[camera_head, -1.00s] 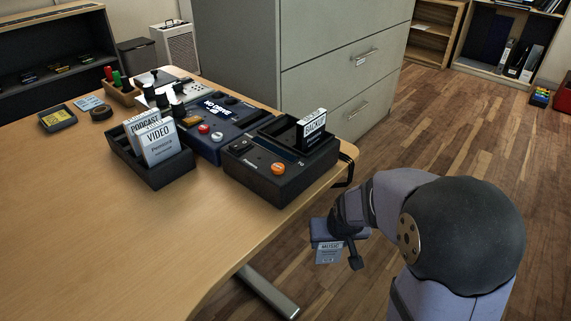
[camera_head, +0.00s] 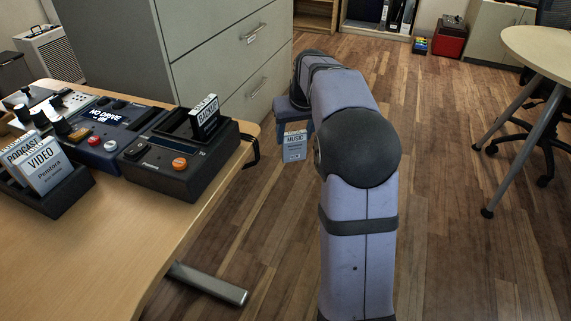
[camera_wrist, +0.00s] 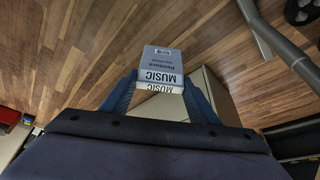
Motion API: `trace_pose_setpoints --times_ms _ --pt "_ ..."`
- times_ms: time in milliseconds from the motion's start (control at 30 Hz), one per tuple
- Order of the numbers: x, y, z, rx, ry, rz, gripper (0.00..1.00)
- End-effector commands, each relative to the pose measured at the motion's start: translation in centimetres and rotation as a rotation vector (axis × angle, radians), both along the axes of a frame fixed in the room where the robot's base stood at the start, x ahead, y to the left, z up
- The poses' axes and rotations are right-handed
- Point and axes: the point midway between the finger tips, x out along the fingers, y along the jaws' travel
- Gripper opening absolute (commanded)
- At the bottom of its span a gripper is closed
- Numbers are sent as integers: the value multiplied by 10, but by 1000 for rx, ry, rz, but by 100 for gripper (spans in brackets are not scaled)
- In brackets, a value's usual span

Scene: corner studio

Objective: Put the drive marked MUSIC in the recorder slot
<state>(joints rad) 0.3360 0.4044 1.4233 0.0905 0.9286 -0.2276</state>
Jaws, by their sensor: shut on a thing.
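The MUSIC drive (camera_head: 294,147) is a light grey cartridge with its label facing the head camera. My gripper (camera_head: 293,128) is shut on its top end and holds it over the floor, right of the desk and apart from it. In the wrist view the drive (camera_wrist: 161,62) sits between the fingers, MUSIC upside down. A blue unit (camera_head: 84,133) on the desk has a screen reading NO DRIVE and a dark slot (camera_head: 147,121) beside it, which looks empty. A dark grey unit (camera_head: 175,178) with an orange button stands to its right, carrying the BACKUP drive (camera_head: 205,118).
A black rack (camera_head: 62,200) with the PODCAST and VIDEO drives (camera_head: 42,166) stands at the desk's left. A grey filing cabinet (camera_head: 215,60) stands behind the desk. A round table (camera_head: 545,50) is at the right. Open wooden floor lies around my arm.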

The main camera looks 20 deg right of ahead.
Motion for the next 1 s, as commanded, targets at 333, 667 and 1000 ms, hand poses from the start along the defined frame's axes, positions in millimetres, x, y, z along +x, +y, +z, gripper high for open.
trace_pose_setpoints --times_ms 333,667,1000 --pt "27 24 112 0 -5 106 30" --pt "35 54 181 0 -1 207 30" --pt "37 76 208 1 0 271 30"
